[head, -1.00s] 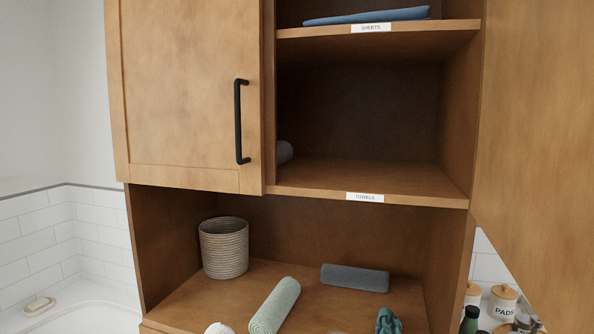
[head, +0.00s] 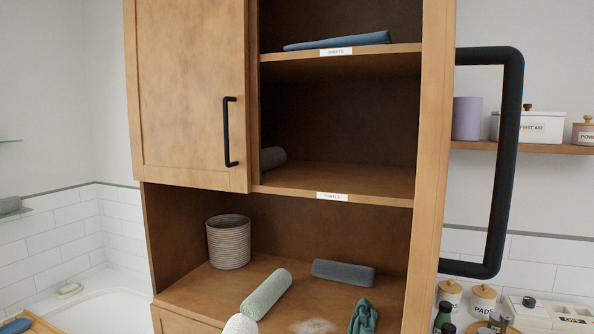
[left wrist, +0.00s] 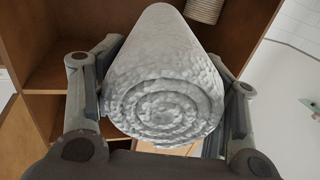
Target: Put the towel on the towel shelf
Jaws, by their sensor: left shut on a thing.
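In the left wrist view my left gripper (left wrist: 160,110) is shut on a white rolled towel (left wrist: 165,75), its spiral end facing the camera. A white roll (head: 240,324) shows at the bottom edge of the head view; I cannot tell for sure that it is the held one. The towel shelf (head: 375,186) is the open compartment with the label TOWELS (head: 332,196) on its front edge. A grey rolled towel (head: 272,158) lies at its left, partly hidden by the cabinet's left door. The rest of that shelf is bare. My right gripper is in neither view.
The left door (head: 190,95) is closed; the right door (head: 437,130) stands open, with a large black handle (head: 507,150). Above is the sheets shelf (head: 400,49) with blue cloth. Below, the counter holds a woven basket (head: 228,242), a green roll (head: 266,294) and a dark grey roll (head: 343,273).

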